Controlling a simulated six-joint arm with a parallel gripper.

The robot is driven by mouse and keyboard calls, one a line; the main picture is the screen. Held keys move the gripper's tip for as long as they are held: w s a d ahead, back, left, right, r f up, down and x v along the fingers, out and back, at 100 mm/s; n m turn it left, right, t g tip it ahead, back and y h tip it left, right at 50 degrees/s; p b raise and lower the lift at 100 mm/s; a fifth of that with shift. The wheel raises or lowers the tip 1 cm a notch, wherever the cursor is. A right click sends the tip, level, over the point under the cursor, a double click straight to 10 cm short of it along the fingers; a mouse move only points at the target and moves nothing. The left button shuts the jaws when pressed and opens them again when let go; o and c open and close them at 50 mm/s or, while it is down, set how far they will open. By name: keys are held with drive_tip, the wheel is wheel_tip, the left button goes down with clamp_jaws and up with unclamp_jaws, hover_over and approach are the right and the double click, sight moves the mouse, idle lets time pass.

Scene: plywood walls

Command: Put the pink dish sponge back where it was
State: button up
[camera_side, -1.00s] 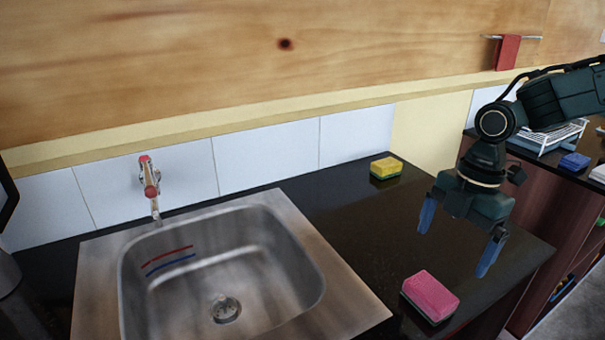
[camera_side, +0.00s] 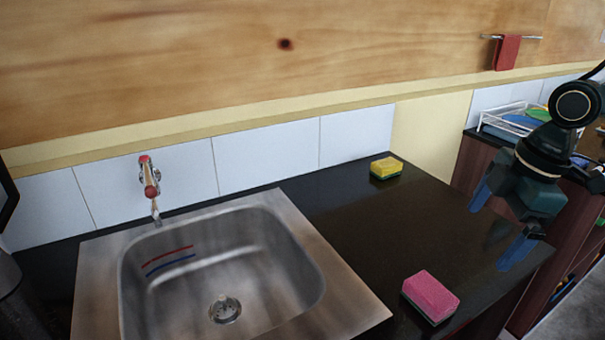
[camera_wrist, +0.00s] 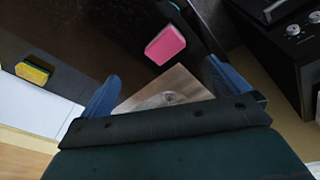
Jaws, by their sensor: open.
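The pink dish sponge (camera_side: 431,296) lies on the black counter, close to the right edge of the sink's steel rim, near the counter's front. In the wrist view the pink sponge (camera_wrist: 165,45) lies ahead of the fingers, between their lines and apart from them. My gripper (camera_side: 496,231) is open and empty, with blue fingers spread, to the right of the sponge and above the counter's right end. In the wrist view my gripper (camera_wrist: 160,92) shows both blue fingers with nothing between them.
A steel sink (camera_side: 355,304) with a red-knobbed tap (camera_side: 150,185) takes up the left. A yellow-green sponge (camera_side: 386,167) lies at the back of the counter. A white wire rack (camera_side: 510,122) stands at the right rear. The counter between the two sponges is clear.

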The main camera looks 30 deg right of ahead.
drive_tip(key=s+d+r+m+t+h, duration=0.1)
drive_tip(key=s+d+r+m+t, duration=0.2)
drive_tip(key=s+m, duration=0.5)
drive_tip(key=shift+s+d+r+m, duration=0.35)
drive_tip(key=shift+r+m, duration=0.1)
drive_tip(key=shift+m, duration=1.35)
